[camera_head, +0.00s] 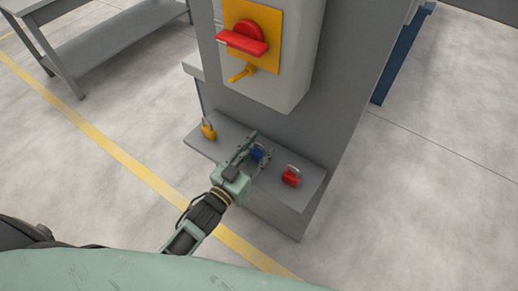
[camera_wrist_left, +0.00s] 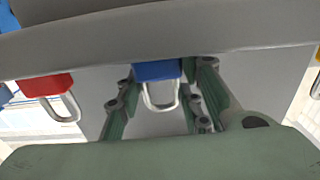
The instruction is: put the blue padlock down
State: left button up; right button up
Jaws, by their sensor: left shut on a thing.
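The blue padlock (camera_head: 258,154) is between the fingers of my left gripper (camera_head: 255,151), over the grey ledge (camera_head: 226,146) at the foot of the grey cabinet. In the left wrist view the blue padlock (camera_wrist_left: 157,72) shows its body and pale shackle between the green fingers (camera_wrist_left: 157,85). My left gripper is shut on it. Whether its base touches the ledge I cannot tell. A yellow padlock (camera_head: 208,130) stands on the ledge to the left, and a red padlock (camera_head: 290,176) to the right. My right gripper is not in view.
A cabinet box with a red switch handle (camera_head: 243,40) on a yellow plate rises behind the ledge. A small yellow lever (camera_head: 242,73) sits below it. A grey bench (camera_head: 110,42) stands back left. A yellow line (camera_head: 120,163) crosses the open floor.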

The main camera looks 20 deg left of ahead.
pick_arm(q)
jog(key=o, duration=1.3)
jog(key=shift+f, duration=0.1)
jog(key=shift+s, duration=0.1)
jog(key=b+v, duration=0.1)
jog(key=v, duration=1.1)
